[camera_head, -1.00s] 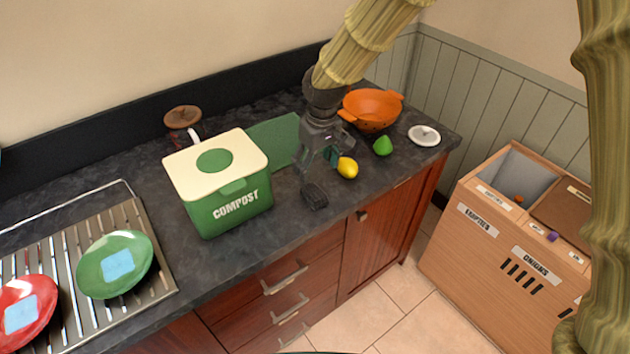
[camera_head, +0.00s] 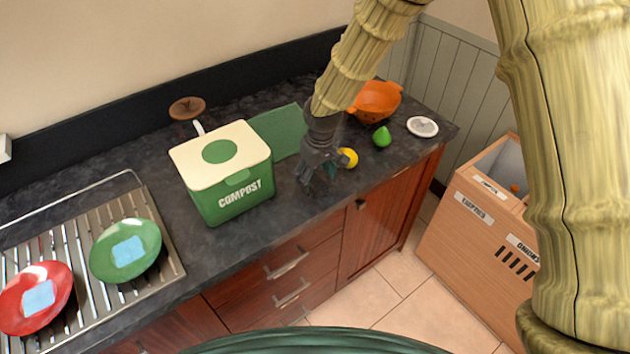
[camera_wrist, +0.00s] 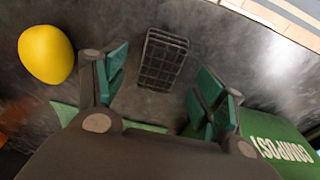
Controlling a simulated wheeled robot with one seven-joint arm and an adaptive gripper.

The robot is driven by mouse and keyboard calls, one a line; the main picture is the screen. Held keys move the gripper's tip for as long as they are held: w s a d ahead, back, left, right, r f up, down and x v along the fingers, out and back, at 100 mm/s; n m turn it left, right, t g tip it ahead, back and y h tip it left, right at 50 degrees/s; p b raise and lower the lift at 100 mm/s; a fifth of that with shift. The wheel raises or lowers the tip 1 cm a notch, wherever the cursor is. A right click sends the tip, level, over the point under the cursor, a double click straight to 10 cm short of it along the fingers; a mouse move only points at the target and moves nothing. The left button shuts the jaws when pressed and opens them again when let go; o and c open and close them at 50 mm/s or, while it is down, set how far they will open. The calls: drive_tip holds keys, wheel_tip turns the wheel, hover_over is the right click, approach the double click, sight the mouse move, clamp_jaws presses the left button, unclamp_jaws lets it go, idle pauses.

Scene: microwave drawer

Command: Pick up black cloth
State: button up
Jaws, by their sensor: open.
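A small black cloth with a light grid pattern (camera_wrist: 163,60) lies on the dark counter, between and a little beyond my finger pads in the wrist view. My gripper (camera_wrist: 162,84) is open, with its green-padded fingers spread and nothing held between them. In the head view my gripper (camera_head: 318,180) points down over the counter, right of the compost bin, and mostly hides the cloth. I cannot tell how high the fingertips are above it.
The green compost bin (camera_head: 236,202) stands close at the left, with a green board (camera_head: 278,131) behind it. The counter's front edge is near.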

drive_tip(key=shift+f+p, duration=0.35)
drive_tip(key=shift+f, duration=0.8)
drive_tip(key=shift+w, duration=0.15)
drive_tip(key=c, duration=1)
